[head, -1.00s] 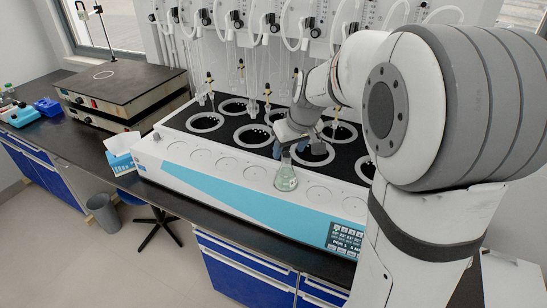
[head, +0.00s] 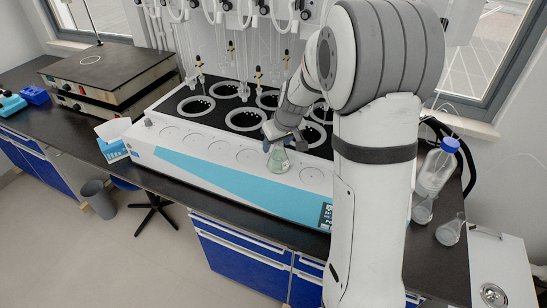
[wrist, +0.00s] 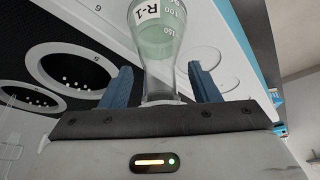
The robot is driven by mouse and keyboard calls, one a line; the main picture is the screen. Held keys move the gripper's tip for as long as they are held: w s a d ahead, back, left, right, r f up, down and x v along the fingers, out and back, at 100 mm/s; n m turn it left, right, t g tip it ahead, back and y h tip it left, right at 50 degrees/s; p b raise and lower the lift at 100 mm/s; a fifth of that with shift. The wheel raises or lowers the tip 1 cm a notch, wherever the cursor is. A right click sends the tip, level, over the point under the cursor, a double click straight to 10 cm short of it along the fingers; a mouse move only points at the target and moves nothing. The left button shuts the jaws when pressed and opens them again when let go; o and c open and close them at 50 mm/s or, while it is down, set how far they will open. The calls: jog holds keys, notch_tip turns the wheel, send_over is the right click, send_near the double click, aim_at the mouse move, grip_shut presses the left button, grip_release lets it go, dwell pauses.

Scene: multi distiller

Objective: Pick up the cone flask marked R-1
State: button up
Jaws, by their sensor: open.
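The cone flask marked R-1 (head: 278,161) stands upright on the white front ledge of the distiller (head: 222,152), holding pale green liquid. In the wrist view the flask (wrist: 157,38) shows its R-1 label and volume marks. My gripper (wrist: 160,78) is open, with one blue finger on each side of the flask's narrow neck. Gaps show between both fingers and the glass. In the head view my gripper (head: 282,137) is at the flask's top and hides its mouth.
The distiller's round wells and glass tubes stand just behind the flask. A bottle with a blue cap (head: 435,168) and other flasks (head: 450,230) stand on the dark bench at right. A tissue box (head: 113,140) and a hotplate (head: 108,75) are at left.

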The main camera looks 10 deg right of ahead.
grip_shut()
dwell(0.5)
